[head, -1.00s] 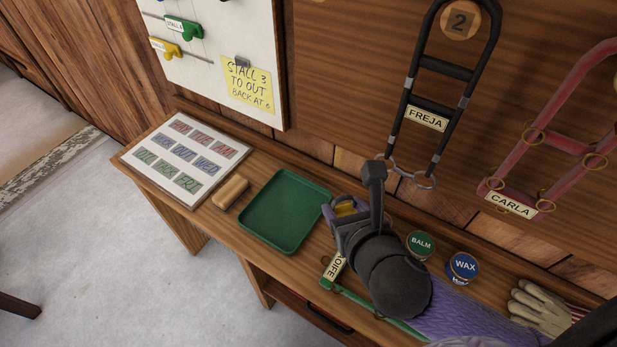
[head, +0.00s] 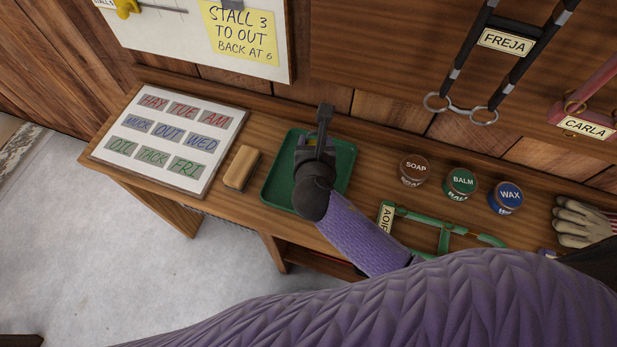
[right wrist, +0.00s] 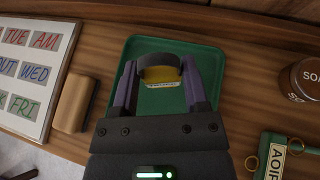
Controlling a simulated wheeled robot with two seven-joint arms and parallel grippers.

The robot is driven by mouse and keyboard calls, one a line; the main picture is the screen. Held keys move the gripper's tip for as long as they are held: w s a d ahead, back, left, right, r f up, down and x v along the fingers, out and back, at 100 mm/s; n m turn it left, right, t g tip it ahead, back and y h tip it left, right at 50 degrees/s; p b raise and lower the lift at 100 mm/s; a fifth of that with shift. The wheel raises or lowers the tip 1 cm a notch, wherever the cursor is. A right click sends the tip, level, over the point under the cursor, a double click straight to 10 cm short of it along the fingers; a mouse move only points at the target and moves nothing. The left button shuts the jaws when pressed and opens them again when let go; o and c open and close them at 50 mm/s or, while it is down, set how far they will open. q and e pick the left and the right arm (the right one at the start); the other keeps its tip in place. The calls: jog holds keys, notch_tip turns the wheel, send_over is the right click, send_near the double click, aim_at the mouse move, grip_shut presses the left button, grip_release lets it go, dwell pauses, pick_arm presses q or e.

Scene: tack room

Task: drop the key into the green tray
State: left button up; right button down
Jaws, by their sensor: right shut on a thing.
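The green tray (head: 278,188) lies on the wooden bench, and it also shows in the right wrist view (right wrist: 205,48). My right gripper (head: 316,147) is over the tray and hides part of its middle. In the right wrist view, my right gripper (right wrist: 161,82) is shut on a yellow piece, which I take to be the key (right wrist: 160,74). A pale label edge shows below the yellow. The rest of the key is hidden by the fingers, and its height above the tray is hard to tell. My left gripper is not in view.
A wooden brush (head: 241,168) and a lettered board (head: 168,140) lie left of the tray. The soap (head: 415,168), balm (head: 460,183) and wax (head: 505,197) tins stand to the right, behind a green halter (head: 444,232). Gloves (head: 580,222) lie farther right.

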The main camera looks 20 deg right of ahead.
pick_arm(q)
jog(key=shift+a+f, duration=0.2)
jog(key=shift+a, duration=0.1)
pick_arm(e)
jog(key=shift+f, duration=0.15)
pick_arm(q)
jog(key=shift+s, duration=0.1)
pick_arm(e)
grip_release()
jog(key=shift+s+a+r+p, duration=0.1)
jog(key=shift+s+r+p, duration=0.15)
jog(key=shift+s+p, duration=0.1)
pick_arm(q)
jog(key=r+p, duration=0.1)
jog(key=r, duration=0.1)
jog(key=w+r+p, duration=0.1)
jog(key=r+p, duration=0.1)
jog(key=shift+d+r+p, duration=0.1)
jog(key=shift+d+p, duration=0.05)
jog(key=shift+p, duration=0.15)
pick_arm(e)
jog(key=v, duration=0.9)
jog(key=shift+s+f, duration=0.1)
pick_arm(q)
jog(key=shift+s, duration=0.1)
